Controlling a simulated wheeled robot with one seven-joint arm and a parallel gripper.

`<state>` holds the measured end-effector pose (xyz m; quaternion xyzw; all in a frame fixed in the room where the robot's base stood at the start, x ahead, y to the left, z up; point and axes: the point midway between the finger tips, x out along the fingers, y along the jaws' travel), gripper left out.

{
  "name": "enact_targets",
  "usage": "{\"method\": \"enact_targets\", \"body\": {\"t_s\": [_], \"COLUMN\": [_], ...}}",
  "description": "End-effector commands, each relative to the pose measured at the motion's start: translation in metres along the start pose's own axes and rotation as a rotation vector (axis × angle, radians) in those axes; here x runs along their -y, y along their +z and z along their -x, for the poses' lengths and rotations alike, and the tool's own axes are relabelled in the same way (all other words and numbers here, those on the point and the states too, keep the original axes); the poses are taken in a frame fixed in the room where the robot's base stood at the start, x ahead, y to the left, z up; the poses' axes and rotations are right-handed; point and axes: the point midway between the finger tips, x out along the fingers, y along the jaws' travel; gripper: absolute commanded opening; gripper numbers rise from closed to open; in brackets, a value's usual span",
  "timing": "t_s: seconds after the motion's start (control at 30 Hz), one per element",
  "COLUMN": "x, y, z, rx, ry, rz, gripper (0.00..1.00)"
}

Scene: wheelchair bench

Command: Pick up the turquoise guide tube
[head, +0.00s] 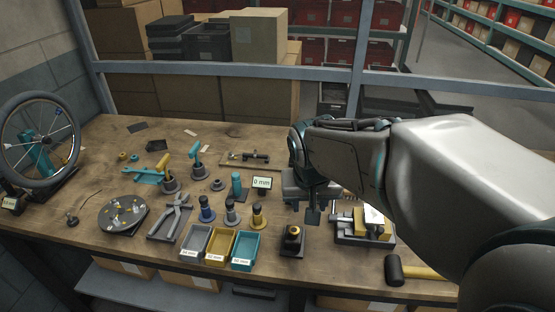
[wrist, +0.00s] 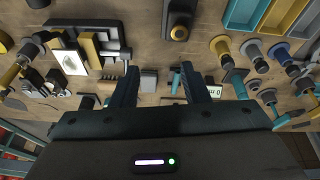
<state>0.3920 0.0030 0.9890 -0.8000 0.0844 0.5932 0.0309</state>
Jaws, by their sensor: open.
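A short upright turquoise cylinder (head: 236,184) stands on the bench just left of the small 0 mm display (head: 262,183). It looks like the guide tube, and it also shows in the wrist view (wrist: 236,82), outside my fingers to the right. A second small turquoise piece (wrist: 175,80) shows between my fingers in the wrist view. I cannot tell what it is, and my arm hides that place in the head view. My gripper (head: 313,212) is over the bench, right of the display. In the wrist view my gripper (wrist: 158,70) is open, with nothing held between the fingers.
Grey, yellow and turquoise trays (head: 242,263) sit at the front edge, with several dark-based posts (head: 231,213) behind them. A black block with a yellow ring (head: 291,240), a vise-like fixture (head: 350,226) and a mallet (head: 395,270) lie to the right. A wheel (head: 38,140) stands at left.

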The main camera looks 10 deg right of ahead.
Motion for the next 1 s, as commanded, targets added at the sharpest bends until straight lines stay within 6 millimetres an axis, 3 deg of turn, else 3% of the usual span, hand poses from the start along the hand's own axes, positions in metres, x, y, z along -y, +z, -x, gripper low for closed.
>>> {"method": "enact_targets", "body": {"t_s": [0.1,0.3,0.47,0.8,1.0], "x": [0.014,0.033,0.038,0.038,0.038], "y": [-0.041,-0.086,-0.098,-0.103,-0.105], "z": [-0.018,-0.037,-0.050,-0.112,-0.127], "rx": [-0.031,-0.077,-0.088,-0.087,-0.089], "ry": [0.014,0.007,0.002,0.001,0.001], "rz": [-0.058,-0.130,-0.151,-0.150,-0.149], "gripper": [0.41,0.41,0.41,0.41,0.41]}}
